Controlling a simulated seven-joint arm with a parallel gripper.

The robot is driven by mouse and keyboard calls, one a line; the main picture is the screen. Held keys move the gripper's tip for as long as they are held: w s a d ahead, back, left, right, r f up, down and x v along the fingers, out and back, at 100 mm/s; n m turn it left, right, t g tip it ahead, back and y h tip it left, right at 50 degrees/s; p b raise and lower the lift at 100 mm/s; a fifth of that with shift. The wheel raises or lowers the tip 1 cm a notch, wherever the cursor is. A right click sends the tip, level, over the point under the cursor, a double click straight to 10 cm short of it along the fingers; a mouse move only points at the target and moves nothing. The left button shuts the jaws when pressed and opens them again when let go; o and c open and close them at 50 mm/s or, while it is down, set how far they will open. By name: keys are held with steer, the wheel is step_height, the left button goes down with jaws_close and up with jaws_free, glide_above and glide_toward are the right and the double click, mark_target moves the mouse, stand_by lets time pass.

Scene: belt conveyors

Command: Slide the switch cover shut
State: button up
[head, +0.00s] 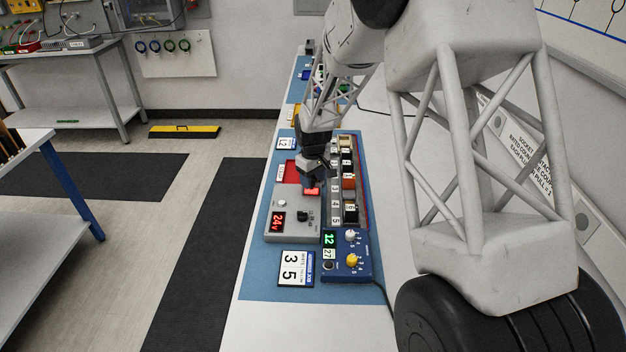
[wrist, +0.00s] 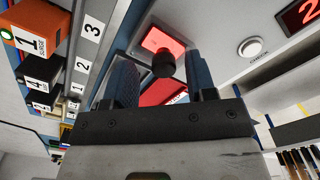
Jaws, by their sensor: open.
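The grey power box (head: 284,225) lies on the blue mat and has a red 24V display. My gripper (wrist: 162,70) is open, with a blue-padded finger on each side of the knob. I cannot tell whether either finger touches it. Which red part is the cover is unclear.
A numbered rack with several modules (head: 348,183) stands close to the right. A blue control box (head: 346,255) with knobs and a number card (head: 295,268) lie nearer the front. A white button (wrist: 250,47) sits beside the lit window.

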mark_target(313, 182)
steer(key=shift+r, duration=3.65)
steer(key=shift+r, duration=0.1)
steer(key=shift+s+d+r, duration=0.2)
steer(key=s+d+r+m+t, duration=0.1)
steer(key=s+d+r+m, duration=0.1)
steer(key=s+d+r, duration=0.55)
steer(key=s+d+r+m, duration=0.2)
steer(key=s+d+r, duration=0.3)
steer(key=s+r, duration=0.5)
steer(key=s+d+m, duration=0.2)
steer(key=s+d, duration=0.2)
steer(key=s, duration=1)
steer(key=s+d+m+t, duration=0.1)
steer(key=s+d+m, duration=0.2)
steer(key=s, duration=1.2)
steer(key=shift+d+f+t, duration=0.3)
steer(key=shift+d+f, duration=0.05)
steer(key=shift+d, duration=0.55)
